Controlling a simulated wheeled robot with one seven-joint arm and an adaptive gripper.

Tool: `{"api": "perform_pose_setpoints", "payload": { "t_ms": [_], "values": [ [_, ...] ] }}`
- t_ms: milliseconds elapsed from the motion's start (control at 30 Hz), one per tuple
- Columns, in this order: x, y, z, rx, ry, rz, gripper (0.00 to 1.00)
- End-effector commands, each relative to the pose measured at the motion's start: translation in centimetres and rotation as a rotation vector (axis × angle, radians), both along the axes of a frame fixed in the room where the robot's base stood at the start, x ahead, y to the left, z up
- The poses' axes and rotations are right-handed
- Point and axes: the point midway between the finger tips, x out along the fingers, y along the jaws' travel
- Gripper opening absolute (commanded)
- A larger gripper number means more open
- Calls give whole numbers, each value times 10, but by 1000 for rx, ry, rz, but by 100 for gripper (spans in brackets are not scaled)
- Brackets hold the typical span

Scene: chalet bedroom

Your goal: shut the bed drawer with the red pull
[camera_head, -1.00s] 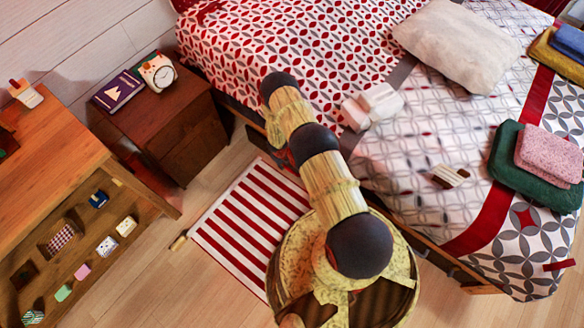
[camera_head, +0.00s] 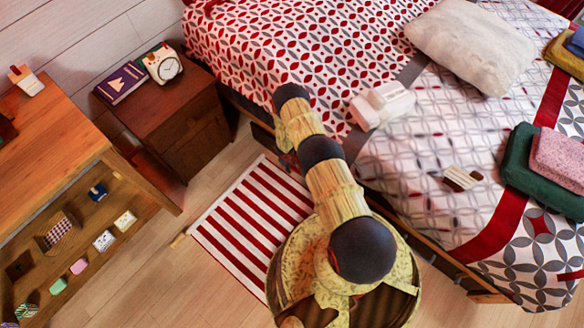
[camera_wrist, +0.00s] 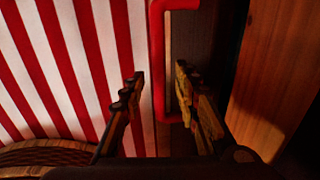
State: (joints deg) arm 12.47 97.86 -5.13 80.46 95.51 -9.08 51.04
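In the wrist view the red pull (camera_wrist: 158,60) is a long bar with bent ends on the dark drawer front (camera_wrist: 205,35). My gripper (camera_wrist: 161,76) is open. One finger is left of the pull's long bar, over the striped rug, and the other is right of it, over the dark front. I cannot tell whether either finger touches the pull. In the head view my arm hides the gripper and the pull. How far the drawer stands out cannot be told.
The bed (camera_head: 300,40) carries a pillow (camera_head: 470,45) and folded cloths. A red-striped rug (camera_head: 250,215) lies on the floor beside it. A wooden desk (camera_head: 45,145) is at left.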

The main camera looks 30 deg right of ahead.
Motion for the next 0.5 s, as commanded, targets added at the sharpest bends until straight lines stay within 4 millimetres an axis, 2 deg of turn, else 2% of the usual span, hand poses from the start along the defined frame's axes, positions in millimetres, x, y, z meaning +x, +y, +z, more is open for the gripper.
{"api": "perform_pose_setpoints", "payload": {
  "t_ms": [200,500],
  "values": [
    [0,0,0,0,0,0,30],
    [0,0,0,0,0,0,13]
  ]
}}
